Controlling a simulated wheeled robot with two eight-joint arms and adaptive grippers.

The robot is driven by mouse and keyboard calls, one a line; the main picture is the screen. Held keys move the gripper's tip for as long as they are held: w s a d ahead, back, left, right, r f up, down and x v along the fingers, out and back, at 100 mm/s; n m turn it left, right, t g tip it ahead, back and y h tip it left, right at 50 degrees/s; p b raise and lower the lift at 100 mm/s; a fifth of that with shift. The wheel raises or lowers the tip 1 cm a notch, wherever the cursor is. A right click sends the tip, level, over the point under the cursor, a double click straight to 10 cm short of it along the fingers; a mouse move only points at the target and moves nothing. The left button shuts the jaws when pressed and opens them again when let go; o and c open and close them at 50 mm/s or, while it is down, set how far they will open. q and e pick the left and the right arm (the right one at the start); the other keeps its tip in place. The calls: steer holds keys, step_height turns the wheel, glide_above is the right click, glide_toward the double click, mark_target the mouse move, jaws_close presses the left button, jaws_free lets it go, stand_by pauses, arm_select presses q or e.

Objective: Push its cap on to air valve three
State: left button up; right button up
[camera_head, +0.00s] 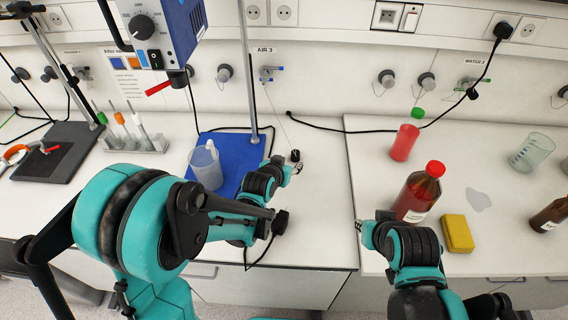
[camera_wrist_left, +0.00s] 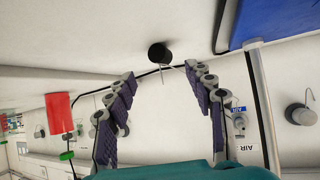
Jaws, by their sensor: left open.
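Air valve three (camera_head: 267,74) is on the back wall under the AIR 3 label, with a blue handle; it also shows in the left wrist view (camera_wrist_left: 239,122). Its outlet looks uncapped. A black cap (camera_head: 295,155) on a thin wire is low in front of the wall, over the bench; it also shows in the left wrist view (camera_wrist_left: 159,52). My left gripper (camera_head: 294,168) is open, its fingers spread either side of the cap's line in the wrist view, with the cap beyond the tips. My right gripper (camera_head: 361,227) is beside the red-capped bottle; its fingers are too hidden to judge.
A blue stand base (camera_head: 225,146) with a tall rod and a clear jug (camera_head: 205,165) stand left of my left gripper. A red bottle (camera_head: 404,142), brown bottle (camera_head: 418,192) and yellow sponge (camera_head: 457,233) are on the right. A black cable runs along the bench back.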

mark_target(294, 157)
arm_select(q)
steer(key=b+x, duration=0.3)
steer(key=x, duration=0.5)
steer(key=shift+f, duration=0.1)
arm_select(e)
step_height(294, 157, down, 4)
steer(key=shift+r, duration=0.1)
arm_select(q)
steer(key=shift+s, duration=0.1)
jaws_close()
